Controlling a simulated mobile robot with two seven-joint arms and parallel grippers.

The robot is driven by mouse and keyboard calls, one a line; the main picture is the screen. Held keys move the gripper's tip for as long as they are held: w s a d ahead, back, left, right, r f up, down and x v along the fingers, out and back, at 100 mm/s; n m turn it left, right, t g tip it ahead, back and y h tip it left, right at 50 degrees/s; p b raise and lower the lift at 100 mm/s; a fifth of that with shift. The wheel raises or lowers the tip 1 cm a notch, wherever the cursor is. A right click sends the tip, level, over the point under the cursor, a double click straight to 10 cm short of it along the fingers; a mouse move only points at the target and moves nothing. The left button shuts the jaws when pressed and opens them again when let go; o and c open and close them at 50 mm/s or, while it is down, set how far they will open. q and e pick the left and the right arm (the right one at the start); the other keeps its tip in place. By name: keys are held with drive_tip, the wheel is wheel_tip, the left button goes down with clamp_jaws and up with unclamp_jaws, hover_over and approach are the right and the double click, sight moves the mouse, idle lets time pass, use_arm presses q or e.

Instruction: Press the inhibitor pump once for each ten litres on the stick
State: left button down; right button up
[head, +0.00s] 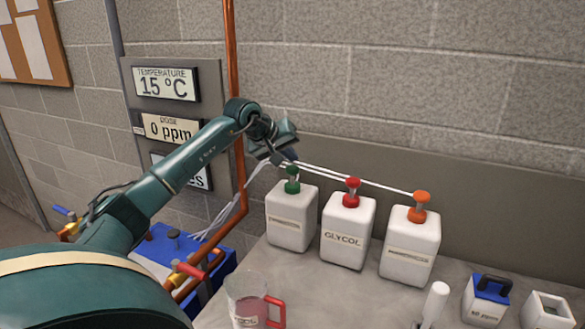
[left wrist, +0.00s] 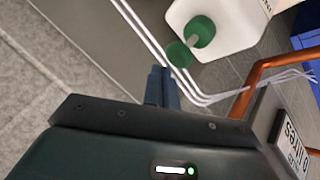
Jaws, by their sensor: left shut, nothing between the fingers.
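Three white jugs with pump tops stand in a row on the bench. The left jug (head: 291,226) has a green pump (head: 292,186), the middle one, marked GLYCOL (head: 346,236), a red pump (head: 351,193), and the right one (head: 408,251) an orange pump (head: 421,203). The small labels on the outer jugs are unreadable. My left gripper (head: 284,160) is shut and empty, just above the green pump. In the left wrist view its fingers (left wrist: 161,72) are close to the green pump head (left wrist: 179,54); I cannot tell whether they touch. My right gripper is not in view.
Wall displays read 15 °C (head: 165,84) and dose 0 ppm (head: 170,128); my arm partly covers a third (head: 185,168). A red-handled jug (head: 247,302), a white-handled item (head: 435,303) and a blue-topped box (head: 485,299) stand in front. White tubes run behind the pumps; a copper pipe stands left.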

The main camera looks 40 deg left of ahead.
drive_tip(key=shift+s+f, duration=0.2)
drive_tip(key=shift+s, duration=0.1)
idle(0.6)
use_arm(q)
drive_tip(key=shift+f+b, duration=0.3)
drive_tip(key=shift+f, duration=0.15)
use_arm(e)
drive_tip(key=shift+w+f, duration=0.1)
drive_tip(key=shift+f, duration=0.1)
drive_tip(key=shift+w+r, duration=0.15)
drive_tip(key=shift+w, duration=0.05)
